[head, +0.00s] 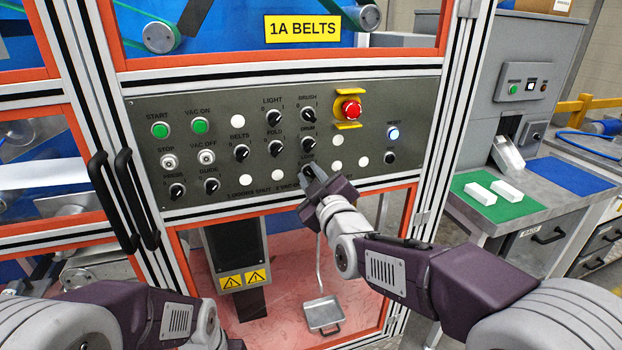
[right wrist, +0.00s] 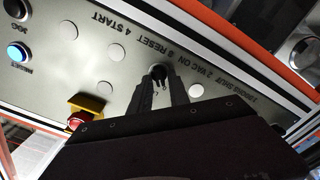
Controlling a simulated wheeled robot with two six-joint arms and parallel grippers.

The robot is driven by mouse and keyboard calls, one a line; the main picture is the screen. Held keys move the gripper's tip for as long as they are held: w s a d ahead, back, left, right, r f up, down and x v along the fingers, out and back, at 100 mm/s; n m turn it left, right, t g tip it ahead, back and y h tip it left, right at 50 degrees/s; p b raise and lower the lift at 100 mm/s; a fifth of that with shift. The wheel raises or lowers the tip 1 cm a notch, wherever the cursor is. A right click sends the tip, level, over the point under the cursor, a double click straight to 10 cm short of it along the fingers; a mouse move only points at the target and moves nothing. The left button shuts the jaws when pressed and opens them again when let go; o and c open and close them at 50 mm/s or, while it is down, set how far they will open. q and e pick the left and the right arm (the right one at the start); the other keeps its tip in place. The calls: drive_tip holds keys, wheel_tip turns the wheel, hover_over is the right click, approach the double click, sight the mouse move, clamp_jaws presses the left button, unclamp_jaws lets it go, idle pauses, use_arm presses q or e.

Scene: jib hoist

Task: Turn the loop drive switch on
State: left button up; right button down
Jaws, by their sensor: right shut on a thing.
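The grey control panel (head: 225,135) carries several black rotary switches with labels. My right gripper (head: 309,172) is at the panel's lower middle, just below a label that seems to read LOOP. In the right wrist view its fingers (right wrist: 158,86) close around a small black switch knob (right wrist: 158,71), the loop drive switch. The gripper is shut on this knob. In the head view the gripper covers most of the knob, so its pointing direction cannot be told. My left arm shows at the bottom left, but its gripper fingers are out of view.
A red emergency stop (head: 350,109) in a yellow guard and a lit blue reset button (head: 393,134) sit right of the gripper. Another knob (head: 308,143) is close above it. Black door handles (head: 126,190) stick out at the left. A workbench (head: 500,232) stands at the right.

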drive_tip(key=m+b, duration=0.3)
drive_tip(key=m, duration=0.2)
drive_tip(key=shift+d+f+b, duration=0.1)
drive_tip(key=shift+d+b, duration=0.05)
drive_tip(key=shift+b, duration=0.15)
drive_tip(key=m+b, duration=0.3)
drive_tip(key=m, duration=0.1)
drive_tip(key=shift+w+d+m, duration=0.1)
drive_tip(key=shift+m, duration=0.2)
drive_tip(key=m+b, duration=0.2)
drive_tip(key=m, duration=0.1)
drive_tip(key=shift+m, duration=0.3)
drive_tip(key=shift+d+m+b, duration=0.15)
drive_tip(key=shift+m+b, duration=0.8)
drive_tip(key=shift+m, duration=1.05)
drive_tip(key=c, duration=1.3)
unclamp_jaws()
